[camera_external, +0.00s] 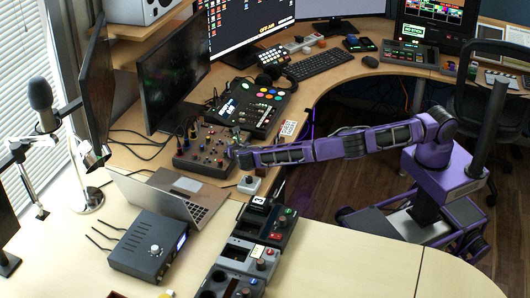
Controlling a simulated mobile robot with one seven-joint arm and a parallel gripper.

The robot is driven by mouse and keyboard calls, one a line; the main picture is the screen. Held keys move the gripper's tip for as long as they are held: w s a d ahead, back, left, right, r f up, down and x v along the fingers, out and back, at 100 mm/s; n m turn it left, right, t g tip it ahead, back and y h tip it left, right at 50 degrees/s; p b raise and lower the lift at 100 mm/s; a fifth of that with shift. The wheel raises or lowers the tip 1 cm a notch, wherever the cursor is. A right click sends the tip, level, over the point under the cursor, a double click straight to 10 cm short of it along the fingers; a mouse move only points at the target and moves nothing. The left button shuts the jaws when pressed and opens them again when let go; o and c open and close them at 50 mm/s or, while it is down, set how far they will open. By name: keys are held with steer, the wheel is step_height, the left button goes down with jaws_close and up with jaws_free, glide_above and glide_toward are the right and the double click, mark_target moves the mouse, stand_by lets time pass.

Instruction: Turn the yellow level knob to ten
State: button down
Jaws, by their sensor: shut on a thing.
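A small dark control box (203,152) with several knobs and cables plugged into it lies on the wooden desk, left of my arm's end. My gripper (232,152) is low over the box's right edge, reaching in from the right, and is shut. At this size its fingers cover what they hold. The yellow level knob cannot be made out apart from them, and it appears to be between them. The knob's pointer and scale are not readable here.
A larger mixer with coloured buttons (249,107) lies just behind the box. An open laptop (178,197) is in front of it, and a small white box with a dark knob (249,184) stands close below my arm. Monitors (178,80) rise behind on the left.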

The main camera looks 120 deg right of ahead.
steer(key=shift+f, duration=0.25)
steer(key=c, duration=1)
jaws_free()
steer(key=shift+o, duration=1.2)
steer(key=shift+r, duration=0.1)
steer(key=p+v, duration=0.1)
steer(key=v, duration=1.6)
steer(key=shift+w+a+p, duration=0.15)
steer(key=shift+p, duration=0.2)
steer(key=shift+r, duration=0.1)
